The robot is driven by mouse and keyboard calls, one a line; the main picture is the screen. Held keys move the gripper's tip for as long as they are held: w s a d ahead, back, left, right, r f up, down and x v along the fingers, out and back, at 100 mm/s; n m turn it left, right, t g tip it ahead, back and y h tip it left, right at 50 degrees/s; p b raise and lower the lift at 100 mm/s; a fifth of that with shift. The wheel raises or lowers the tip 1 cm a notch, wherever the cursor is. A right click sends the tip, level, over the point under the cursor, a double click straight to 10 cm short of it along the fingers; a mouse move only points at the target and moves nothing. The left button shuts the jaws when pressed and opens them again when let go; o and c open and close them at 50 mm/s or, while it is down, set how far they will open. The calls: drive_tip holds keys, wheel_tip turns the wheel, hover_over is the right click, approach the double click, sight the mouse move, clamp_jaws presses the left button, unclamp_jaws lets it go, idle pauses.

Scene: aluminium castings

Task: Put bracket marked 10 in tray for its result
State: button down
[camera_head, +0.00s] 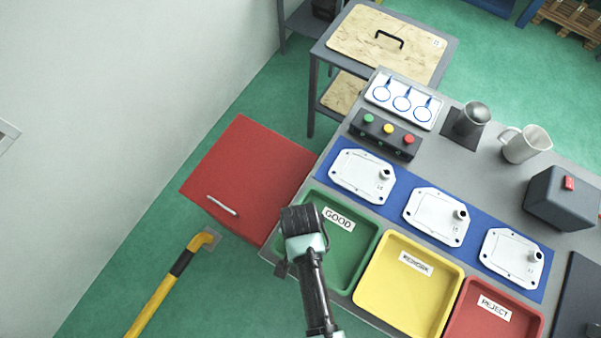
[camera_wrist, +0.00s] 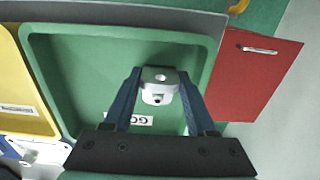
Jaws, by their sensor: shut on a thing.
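My gripper (camera_wrist: 160,78) is shut on a small pale grey bracket (camera_wrist: 158,92), which shows between the fingers in the wrist view. No number is readable on it. It is over the green tray (camera_wrist: 85,95) labelled GOOD; I cannot tell its height above the tray floor. In the head view my gripper (camera_head: 303,222) is at the left side of the green tray (camera_head: 345,272) and hides the bracket. The yellow REWORK tray (camera_head: 405,300) and the red REJECT tray (camera_head: 490,328) stand to its right. No other bracket shows in these trays.
Several white castings, including one (camera_head: 360,172) at the left, lie on a blue mat (camera_head: 398,200) behind the trays. A button box (camera_head: 383,135), metal cup (camera_head: 472,120), jug (camera_head: 525,145) and dark box (camera_head: 562,198) stand farther back. A red cabinet (camera_head: 245,175) is left of the bench.

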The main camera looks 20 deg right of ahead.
drive_tip(key=shift+f, duration=0.2)
drive_tip(key=shift+c, duration=1)
unclamp_jaws()
